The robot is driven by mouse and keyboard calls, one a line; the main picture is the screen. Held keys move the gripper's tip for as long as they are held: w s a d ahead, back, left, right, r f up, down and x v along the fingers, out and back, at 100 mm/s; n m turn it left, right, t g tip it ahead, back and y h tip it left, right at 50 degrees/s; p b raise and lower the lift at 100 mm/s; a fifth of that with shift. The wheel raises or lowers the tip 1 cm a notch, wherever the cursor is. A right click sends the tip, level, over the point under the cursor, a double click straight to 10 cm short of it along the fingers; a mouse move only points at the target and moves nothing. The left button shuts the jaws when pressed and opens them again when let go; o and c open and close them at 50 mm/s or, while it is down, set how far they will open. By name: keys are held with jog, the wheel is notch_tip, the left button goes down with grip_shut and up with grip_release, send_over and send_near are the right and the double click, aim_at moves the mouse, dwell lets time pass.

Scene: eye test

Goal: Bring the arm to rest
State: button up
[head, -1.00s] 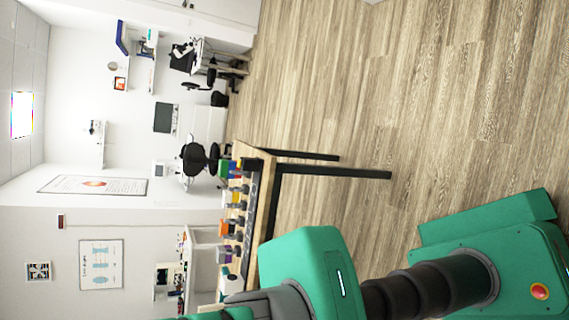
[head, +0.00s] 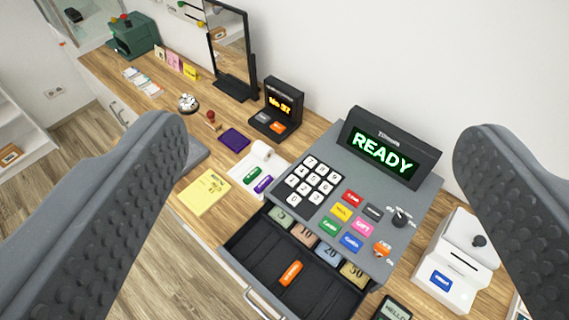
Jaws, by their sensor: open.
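My gripper (head: 318,145) is open, with one grey textured finger at the left and one at the right of the picture. Nothing is between the fingertips except the view of the counter beyond. A grey cash register (head: 335,152) with a green READY display (head: 383,154) stands on the wooden counter, between the fingers in the picture. Its drawer (head: 262,250) is open and shows several value slots and an orange tag (head: 290,273). The fingers appear apart from everything; part of the counter is hidden behind the left finger.
A white box with a slot (head: 459,262) stands right of the register. Floor shows at the left.

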jog(key=shift+s+r, duration=0.5)
jog(key=shift+r, duration=0.1)
